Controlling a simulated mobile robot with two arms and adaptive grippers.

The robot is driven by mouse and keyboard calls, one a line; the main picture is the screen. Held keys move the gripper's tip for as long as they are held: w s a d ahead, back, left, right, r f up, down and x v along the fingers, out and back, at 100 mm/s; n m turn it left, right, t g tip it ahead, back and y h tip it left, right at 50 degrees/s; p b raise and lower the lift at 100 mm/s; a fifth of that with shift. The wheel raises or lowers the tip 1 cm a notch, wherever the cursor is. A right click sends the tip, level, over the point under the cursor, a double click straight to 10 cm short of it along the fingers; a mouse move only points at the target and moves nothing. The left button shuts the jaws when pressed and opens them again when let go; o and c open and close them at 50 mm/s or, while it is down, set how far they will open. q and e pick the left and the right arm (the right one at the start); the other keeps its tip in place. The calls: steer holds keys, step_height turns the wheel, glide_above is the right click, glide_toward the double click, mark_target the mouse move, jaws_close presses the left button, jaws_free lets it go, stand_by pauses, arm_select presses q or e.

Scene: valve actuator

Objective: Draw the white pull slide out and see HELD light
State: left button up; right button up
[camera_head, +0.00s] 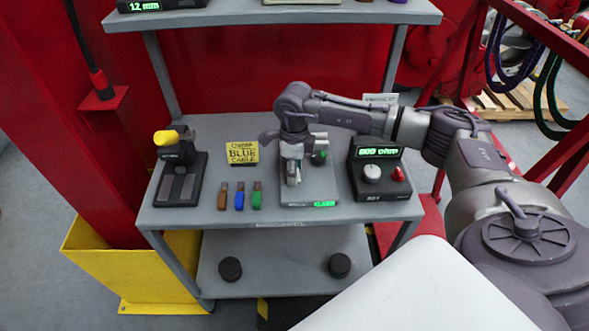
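My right arm reaches in from the right, and its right gripper (293,180) points down over the grey middle unit (322,189) on the bench shelf. This unit has a green knob (319,158) behind the gripper and a small lit green display (325,204) at its front edge; its text is too small to read surely. I cannot pick out a white pull slide; the gripper covers part of the unit. The fingertips look close together, but whether they are shut or touch anything cannot be told. My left gripper is not in view.
Left of the unit stand brown, blue and green pegs (239,197), a yellow "BLUE CABLE" sign (243,153) and a black device with a yellow top (179,170). Right is a black box (377,168) with white and red knobs. An upper shelf (270,14) overhangs behind.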

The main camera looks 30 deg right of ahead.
step_height(320, 180, up, 12)
stand_by(0.7)
